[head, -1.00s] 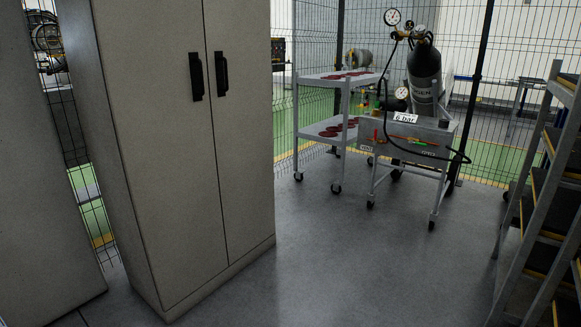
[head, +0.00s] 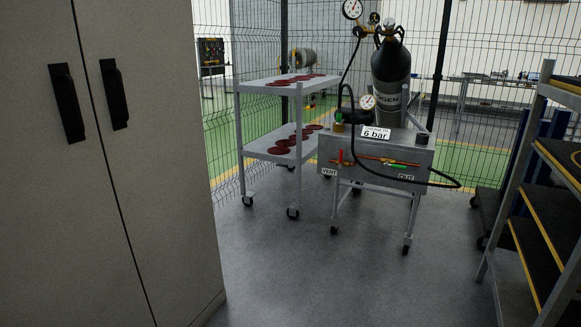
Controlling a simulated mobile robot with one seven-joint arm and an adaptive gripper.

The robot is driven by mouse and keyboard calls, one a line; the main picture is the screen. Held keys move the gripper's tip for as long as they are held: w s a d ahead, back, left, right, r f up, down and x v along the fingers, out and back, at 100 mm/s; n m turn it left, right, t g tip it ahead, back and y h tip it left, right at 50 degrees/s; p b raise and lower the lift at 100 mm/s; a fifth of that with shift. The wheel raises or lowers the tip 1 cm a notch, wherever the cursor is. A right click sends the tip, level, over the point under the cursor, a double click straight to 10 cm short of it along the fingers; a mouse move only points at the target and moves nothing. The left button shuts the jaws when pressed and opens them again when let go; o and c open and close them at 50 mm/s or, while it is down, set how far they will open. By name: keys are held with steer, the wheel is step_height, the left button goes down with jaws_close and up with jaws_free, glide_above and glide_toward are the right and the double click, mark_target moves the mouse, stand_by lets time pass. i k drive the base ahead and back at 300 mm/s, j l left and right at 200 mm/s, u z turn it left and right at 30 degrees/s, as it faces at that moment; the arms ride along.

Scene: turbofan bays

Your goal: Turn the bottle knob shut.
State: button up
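A black gas bottle (head: 391,78) stands upright behind a grey wheeled test cart (head: 345,150) in the head view, some way ahead. A regulator with a round gauge (head: 352,9) sits beside the bottle's neck. A second gauge (head: 367,102) stands on the cart behind a "6 bar" sign (head: 376,133). The cart front has VENT and OUT labels with red, orange and green parts. A black hose loops over it. My gripper does not show.
A tall beige cabinet (head: 150,180) fills the left side close by. A two-shelf trolley (head: 262,86) with dark red discs stands left of the cart. A stepped rack (head: 545,200) stands at right. Grey floor (head: 300,270) between them is clear; mesh fence (head: 215,150) lies behind.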

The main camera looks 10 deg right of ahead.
mark_target(389, 23)
steer(key=i+l+z, duration=0.1)
steer(key=i+z, duration=0.25)
steer(key=i, duration=0.3)
steer(key=i+z, duration=0.35)
steer(key=i, duration=0.25)
